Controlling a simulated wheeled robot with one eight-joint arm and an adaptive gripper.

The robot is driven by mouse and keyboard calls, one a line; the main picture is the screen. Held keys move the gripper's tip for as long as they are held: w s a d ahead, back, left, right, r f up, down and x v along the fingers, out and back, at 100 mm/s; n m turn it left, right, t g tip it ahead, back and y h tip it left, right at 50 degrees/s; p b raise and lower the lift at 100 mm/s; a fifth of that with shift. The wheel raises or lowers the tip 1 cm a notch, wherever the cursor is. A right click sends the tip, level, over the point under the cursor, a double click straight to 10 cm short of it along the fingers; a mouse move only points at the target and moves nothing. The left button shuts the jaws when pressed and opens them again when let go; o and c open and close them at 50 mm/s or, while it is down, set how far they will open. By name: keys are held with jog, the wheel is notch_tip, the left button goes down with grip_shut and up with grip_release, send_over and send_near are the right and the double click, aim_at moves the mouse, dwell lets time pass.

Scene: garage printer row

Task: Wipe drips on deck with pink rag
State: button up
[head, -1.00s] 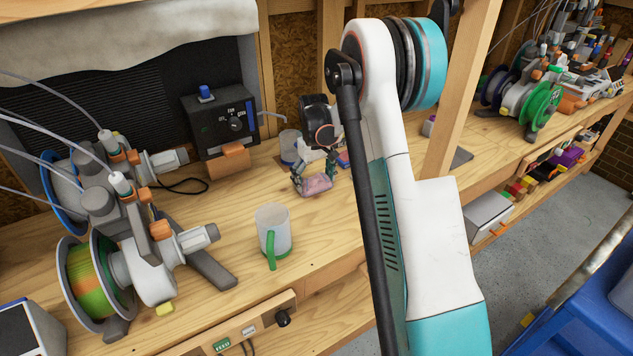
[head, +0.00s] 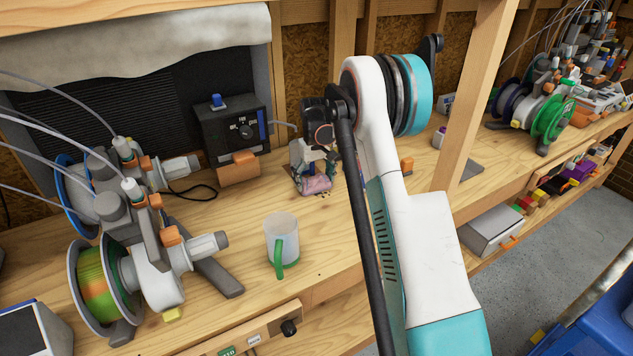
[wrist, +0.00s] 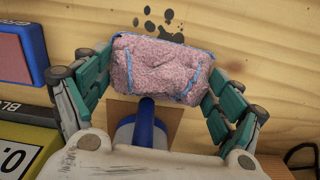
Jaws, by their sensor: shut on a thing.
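My gripper (wrist: 158,88) is shut on the pink rag (wrist: 160,68), a fuzzy folded pad with blue edging, held between the green-padded fingers. In the head view the rag (head: 317,185) is low at the deck by my gripper (head: 314,178). I cannot tell whether it touches the wood. Dark drips (wrist: 166,26) lie on the deck just beyond the rag's far edge in the wrist view. A fainter brownish mark is to their right. The rag hides the wood under it. The wooden deck (head: 240,285) is a long bench top.
A mug with a green handle (head: 283,243) stands front left of my gripper. A black control box (head: 232,130) is behind left. Spool machines (head: 140,255) fill the left. A wooden post (head: 475,95) rises at right. A blue-and-white thing (wrist: 145,128) is under my wrist.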

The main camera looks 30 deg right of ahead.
aim_at(326, 200)
jog(key=shift+s+f+b, duration=0.15)
jog(key=shift+s+b, duration=0.15)
jog(key=shift+s, duration=1.85)
jog(key=shift+s+d, duration=0.15)
jog(key=shift+s, duration=1.55)
jog(key=shift+r, duration=0.2)
jog(key=shift+r+p, duration=1.65)
jog(key=shift+r, duration=1.3)
notch_tip(326, 200, up, 3)
jog(key=shift+p, duration=0.8)
